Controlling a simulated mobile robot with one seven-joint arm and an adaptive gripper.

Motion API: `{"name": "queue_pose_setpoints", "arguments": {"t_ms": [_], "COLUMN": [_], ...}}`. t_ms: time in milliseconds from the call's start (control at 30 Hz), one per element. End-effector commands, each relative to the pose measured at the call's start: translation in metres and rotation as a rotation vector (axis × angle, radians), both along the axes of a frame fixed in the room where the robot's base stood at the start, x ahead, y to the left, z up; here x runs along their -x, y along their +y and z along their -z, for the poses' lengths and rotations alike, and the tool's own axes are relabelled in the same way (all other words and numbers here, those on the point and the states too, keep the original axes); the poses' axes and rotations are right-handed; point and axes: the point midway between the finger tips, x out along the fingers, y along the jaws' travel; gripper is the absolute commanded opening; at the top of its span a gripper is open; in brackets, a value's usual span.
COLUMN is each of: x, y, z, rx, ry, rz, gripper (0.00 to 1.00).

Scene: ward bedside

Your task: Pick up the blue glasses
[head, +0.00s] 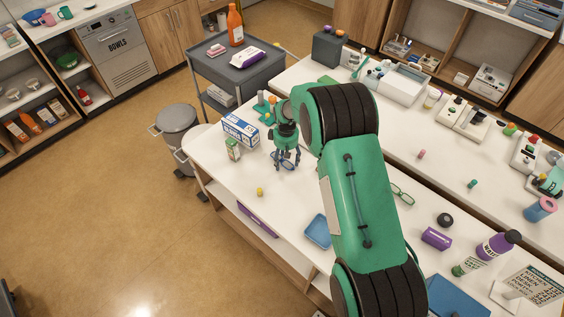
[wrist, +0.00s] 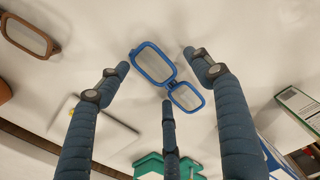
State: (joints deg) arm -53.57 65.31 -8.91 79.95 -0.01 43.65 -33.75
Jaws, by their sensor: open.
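The blue glasses (wrist: 172,83) lie on the white tabletop in the wrist view, with both rectangular lenses showing. My gripper (wrist: 158,76) is open, with its fingers spread around the glasses. One fingertip is to the left of the glasses, one to the right by the upper lens, and one close to the lower lens. Nothing is held. I cannot tell how much height is between the fingertips and the table. In the head view my gripper (head: 287,160) points down over the table, and its fingers mostly cover the glasses.
A blue-and-white box (head: 240,130) and a small green-and-white container (head: 233,149) stand close left of my gripper. Brown-framed glasses (wrist: 30,38) lie nearby in the wrist view. Green glasses (head: 402,194), a blue tray (head: 318,231) and a yellow item (head: 260,191) are on the table.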

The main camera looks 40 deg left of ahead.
Motion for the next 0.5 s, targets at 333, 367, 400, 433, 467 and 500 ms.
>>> {"name": "queue_pose_setpoints", "arguments": {"t_ms": [333,367,400,433,467,500], "x": [0.0000,0.0000,0.0000,0.0000,0.0000,0.0000], "y": [0.0000,0.0000,0.0001,0.0001,0.0000,0.0000], "z": [-0.0001,-0.0001,-0.0001,-0.0001,-0.0001,-0.0001], "rx": [0.000,0.000,0.000,0.000,0.000,0.000], "ry": [0.000,0.000,0.000,0.000,0.000,0.000], "rz": [0.000,0.000,0.000,0.000,0.000,0.000], "gripper": [0.58,0.52,0.44,0.38,0.32,0.26]}}
